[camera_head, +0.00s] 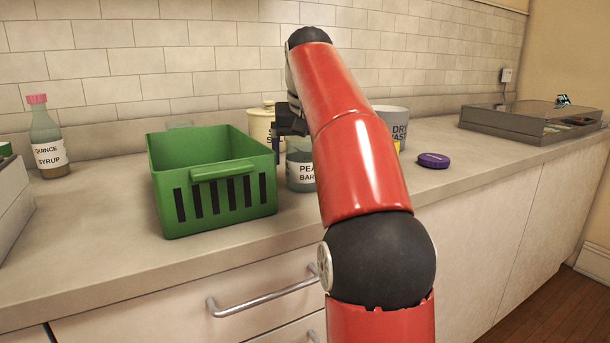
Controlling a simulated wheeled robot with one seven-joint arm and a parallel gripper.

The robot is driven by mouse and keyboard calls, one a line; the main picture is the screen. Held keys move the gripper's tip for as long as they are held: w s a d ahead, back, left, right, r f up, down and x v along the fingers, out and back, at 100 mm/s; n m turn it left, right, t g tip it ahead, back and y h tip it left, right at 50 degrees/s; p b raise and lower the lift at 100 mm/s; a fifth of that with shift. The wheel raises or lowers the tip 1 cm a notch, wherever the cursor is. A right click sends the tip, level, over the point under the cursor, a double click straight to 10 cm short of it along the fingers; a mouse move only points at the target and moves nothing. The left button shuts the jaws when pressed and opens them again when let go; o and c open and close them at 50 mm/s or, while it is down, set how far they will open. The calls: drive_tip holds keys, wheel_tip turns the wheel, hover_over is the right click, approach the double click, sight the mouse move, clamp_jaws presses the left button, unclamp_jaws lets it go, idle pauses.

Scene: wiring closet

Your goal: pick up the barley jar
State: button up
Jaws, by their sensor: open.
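The barley jar (300,175) stands on the counter just right of the green basket. It is grey-green glass with a white label on which "PEA" and "BAR" can be read. My red arm hides its right side. My gripper (292,128) is a dark shape at the arm's far end, just above the jar in the picture. It is open, and nothing shows between its fingers. Its fingertips are small and partly hidden, so I cannot tell whether they touch the jar.
The green basket (222,168) stands close left of the jar. A cream canister (262,124) is behind it. A grey "DRY WASTE" bin (392,122) and a purple lid (433,160) are right of my arm. A syrup bottle (47,140) stands left; a grey case (515,122) lies far right.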

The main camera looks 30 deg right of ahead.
drive_tip(key=shift+w+d+f, duration=0.1)
drive_tip(key=shift+f, duration=0.05)
drive_tip(key=c, duration=1.2)
drive_tip(key=shift+c, duration=0.2)
